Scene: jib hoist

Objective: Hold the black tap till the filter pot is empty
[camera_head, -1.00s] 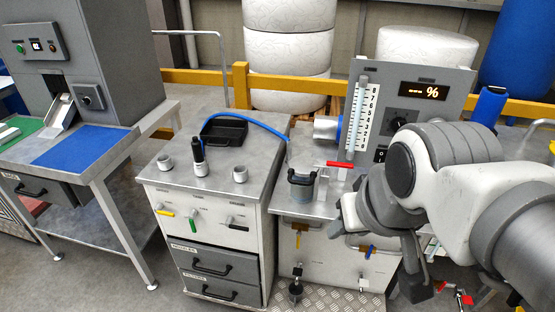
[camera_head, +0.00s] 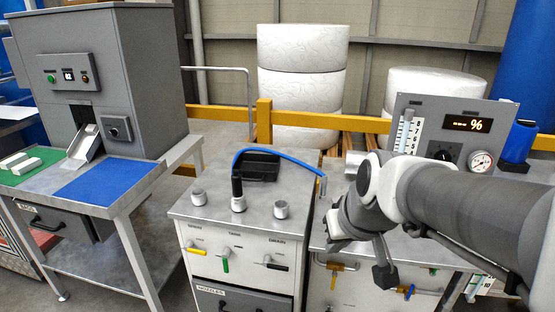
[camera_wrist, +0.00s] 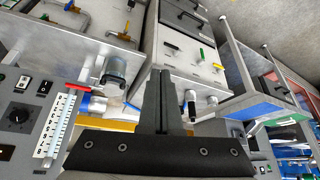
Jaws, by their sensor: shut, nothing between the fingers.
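A black tap (camera_head: 272,263) is on the front of the middle cabinet under the DRAIN label, right of a green and a yellow tap. It also shows in the wrist view (camera_wrist: 171,45). A clear pot with a dark rim, likely the filter pot (camera_wrist: 117,68), stands on the right-hand bench; my arm hides it in the head view. Its fill level cannot be read. My gripper (camera_wrist: 160,74) is shut and empty, in the air in front of the benches, apart from the taps and the pot.
A grey panel (camera_head: 447,115) with a scale and a gauge stands behind my arm. A blue hose (camera_head: 281,131) arches over the middle cabinet (camera_head: 255,205). A grey machine bench with a blue mat (camera_head: 108,178) is at the left. Floor is open between the benches.

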